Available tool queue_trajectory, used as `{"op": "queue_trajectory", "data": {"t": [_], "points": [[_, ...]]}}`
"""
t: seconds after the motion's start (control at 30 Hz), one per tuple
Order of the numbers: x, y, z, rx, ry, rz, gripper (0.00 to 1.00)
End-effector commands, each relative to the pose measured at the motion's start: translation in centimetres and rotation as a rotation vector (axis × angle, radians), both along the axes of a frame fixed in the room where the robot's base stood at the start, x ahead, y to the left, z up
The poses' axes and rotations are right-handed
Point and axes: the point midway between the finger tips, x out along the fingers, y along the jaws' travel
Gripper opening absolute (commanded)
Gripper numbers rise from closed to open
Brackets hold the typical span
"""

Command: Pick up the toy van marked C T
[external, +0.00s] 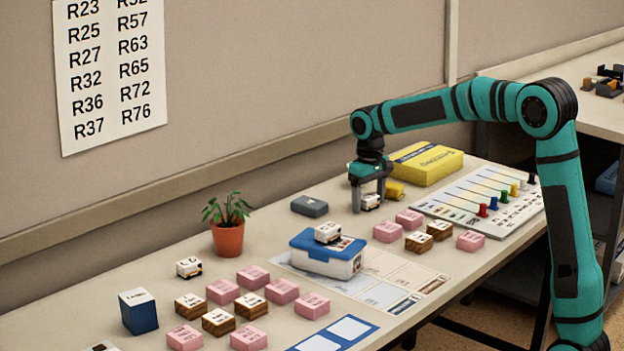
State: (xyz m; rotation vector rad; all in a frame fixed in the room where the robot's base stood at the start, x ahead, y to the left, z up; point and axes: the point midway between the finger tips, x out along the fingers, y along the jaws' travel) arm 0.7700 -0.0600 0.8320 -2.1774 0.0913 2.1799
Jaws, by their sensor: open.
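A small white toy van (370,202) stands on the table near the wall side, between the fingers of my gripper (368,206). The fingers point down and are open around the van; contact with it cannot be made out. Its marking is too small and hidden to read. A second white toy van (328,232) sits on a blue-lidded box (318,262). A third white toy van (189,268) stands left of the potted plant. Their letters are not clearly legible, so I cannot tell which is marked C T.
A yellow box (428,163) and a smaller yellow object (394,191) lie just behind my gripper. A dark grey item (309,206) is to its left. Pink blocks (387,232) stand in front. A peg board (478,203) is right; a potted plant (228,238) left.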

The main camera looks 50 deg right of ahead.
Motion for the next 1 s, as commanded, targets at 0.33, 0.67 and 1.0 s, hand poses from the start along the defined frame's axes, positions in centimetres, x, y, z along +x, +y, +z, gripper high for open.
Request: {"op": "queue_trajectory", "data": {"t": [0.33, 0.67, 1.0], "points": [[0.0, 0.0, 0.1, 0.0, -0.001, 0.0, 0.3], [0.0, 0.0, 0.4, 0.0, -0.002, 0.0, 0.25], [0.0, 0.0, 5.5, 0.0, -0.003, 0.0, 0.25]]}}
